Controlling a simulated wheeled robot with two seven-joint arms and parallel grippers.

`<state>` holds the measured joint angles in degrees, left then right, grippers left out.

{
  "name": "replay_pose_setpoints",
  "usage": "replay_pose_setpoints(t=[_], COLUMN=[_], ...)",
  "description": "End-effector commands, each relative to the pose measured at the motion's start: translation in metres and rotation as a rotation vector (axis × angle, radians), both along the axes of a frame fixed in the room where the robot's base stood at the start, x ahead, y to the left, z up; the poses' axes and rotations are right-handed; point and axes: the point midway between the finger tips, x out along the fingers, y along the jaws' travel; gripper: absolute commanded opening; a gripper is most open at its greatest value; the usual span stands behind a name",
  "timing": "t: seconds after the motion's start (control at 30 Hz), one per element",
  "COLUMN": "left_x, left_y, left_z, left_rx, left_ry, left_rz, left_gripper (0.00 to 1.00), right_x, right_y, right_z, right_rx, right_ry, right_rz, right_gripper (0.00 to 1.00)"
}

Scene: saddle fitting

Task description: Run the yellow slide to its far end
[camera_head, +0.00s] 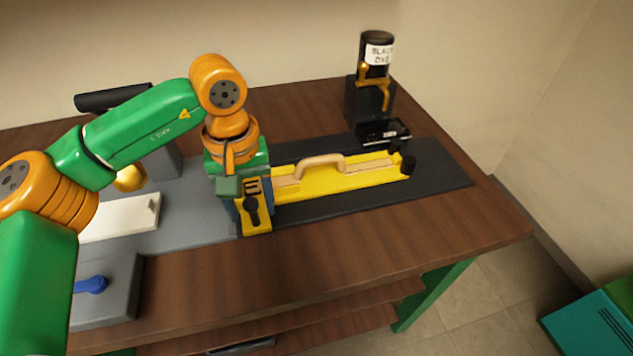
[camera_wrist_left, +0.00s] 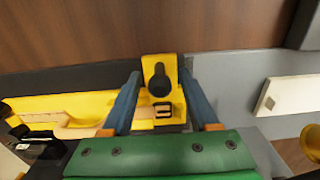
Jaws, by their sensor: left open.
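A yellow slide piece (camera_head: 263,222) with a black knob and a small buckle-like mark sits at the left end of a long yellow bed (camera_head: 350,181). My left gripper (camera_head: 253,209) is open above this piece. In the left wrist view, its two blue fingers (camera_wrist_left: 160,85) stand on either side of the yellow piece (camera_wrist_left: 149,66); I cannot tell whether they touch it. A tan strap and curved handle (camera_head: 320,161) lie along the bed to the right. A black knob (camera_head: 408,165) stands at the bed's right end. My right gripper is out of view.
A black stand with a bottle labelled black dye (camera_head: 376,55) and a small black tray (camera_head: 384,132) stand behind the bed's right end. A white block (camera_head: 125,217) and a blue object on a grey pad (camera_head: 92,285) lie left. The table front is clear.

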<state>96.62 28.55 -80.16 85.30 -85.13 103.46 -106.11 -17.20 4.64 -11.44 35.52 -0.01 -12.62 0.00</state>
Motion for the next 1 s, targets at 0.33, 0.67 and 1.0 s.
replay_pose_setpoints(t=[0.33,0.67,1.0], left_x=[0.0,0.004,0.005], left_y=[0.0,-0.013,-0.018], left_z=[0.002,0.004,0.002], left_rx=[-0.001,-0.002,-0.001], left_ry=[0.0,-0.002,-0.001], left_rz=[0.0,-0.001,-0.001], left_gripper=[0.05,0.05,0.05], right_x=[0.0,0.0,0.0], right_y=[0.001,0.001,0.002], right_z=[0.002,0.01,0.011], right_rx=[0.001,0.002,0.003], right_ry=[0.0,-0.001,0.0], right_rz=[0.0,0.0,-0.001], right_gripper=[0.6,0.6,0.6])
